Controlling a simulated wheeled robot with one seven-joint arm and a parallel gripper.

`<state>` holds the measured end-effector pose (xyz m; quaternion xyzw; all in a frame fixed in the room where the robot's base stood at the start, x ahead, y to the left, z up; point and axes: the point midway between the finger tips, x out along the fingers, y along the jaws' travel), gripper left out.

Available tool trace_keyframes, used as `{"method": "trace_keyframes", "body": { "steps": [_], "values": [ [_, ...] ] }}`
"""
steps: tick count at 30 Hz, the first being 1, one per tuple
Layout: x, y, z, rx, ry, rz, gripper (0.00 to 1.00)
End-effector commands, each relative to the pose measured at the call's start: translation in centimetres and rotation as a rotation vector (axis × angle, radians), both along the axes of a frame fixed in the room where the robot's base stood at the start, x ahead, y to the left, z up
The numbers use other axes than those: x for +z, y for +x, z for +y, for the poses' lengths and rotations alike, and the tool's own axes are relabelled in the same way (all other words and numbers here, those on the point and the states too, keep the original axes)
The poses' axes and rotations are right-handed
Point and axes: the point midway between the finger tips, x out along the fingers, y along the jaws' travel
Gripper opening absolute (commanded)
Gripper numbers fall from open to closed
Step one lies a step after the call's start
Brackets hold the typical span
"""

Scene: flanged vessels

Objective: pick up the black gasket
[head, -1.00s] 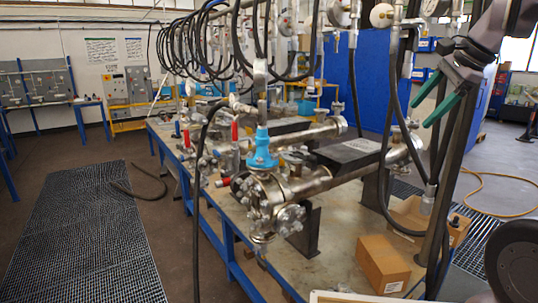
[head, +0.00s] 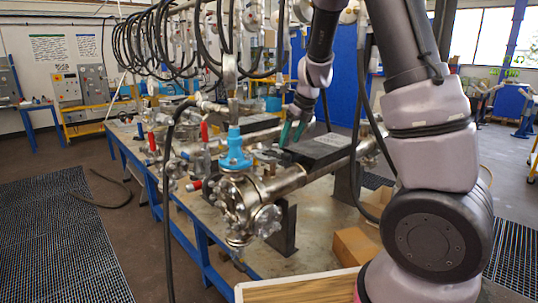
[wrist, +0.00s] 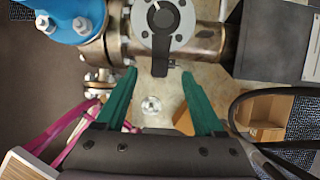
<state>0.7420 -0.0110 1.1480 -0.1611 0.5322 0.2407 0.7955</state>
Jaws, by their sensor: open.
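In the wrist view, a dark round face with a dark tab (wrist: 160,62) shows at a grey bolted flange (wrist: 150,40) on the metal pipe, at the top middle; I take it for the black gasket, but cannot tell for sure. I cannot make it out clearly in the head view. My gripper (wrist: 158,74) is open and empty, its two green fingers pointing toward the flange, with the tab's lower end between and just beyond the fingertips. In the head view my gripper (head: 292,132) hangs above the pipes, right of the blue valve fitting (head: 235,150).
Metal vessels (head: 285,182) and a black box (head: 320,148) crowd the bench. Black hoses (head: 165,160) hang around them. A cardboard box (head: 354,245) and a wooden-topped surface (head: 300,290) are at the front. Grated floor (head: 55,245) lies left.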

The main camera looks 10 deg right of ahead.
Motion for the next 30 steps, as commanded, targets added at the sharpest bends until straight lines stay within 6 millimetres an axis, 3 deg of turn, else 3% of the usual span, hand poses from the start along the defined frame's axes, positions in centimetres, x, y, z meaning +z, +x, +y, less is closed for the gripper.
{"method": "trace_keyframes", "body": {
  "steps": [12, 21, 22, 23, 27, 30],
  "values": [
    [-4.7, 1.3, 1.0, 0.0, -0.001, 0.001, 0.7],
    [-5.2, 1.6, 1.2, 0.001, 0.001, -0.002, 0.7],
    [-5.2, 1.6, 1.2, 0.001, 0.001, -0.002, 0.66],
    [-5.2, 1.6, 1.2, 0.001, 0.001, -0.002, 0.55],
    [-5.2, 1.6, 1.2, 0.001, 0.001, -0.002, 0.01],
    [-5.2, 1.6, 1.2, 0.001, 0.001, -0.003, 0.0]
  ]
}}
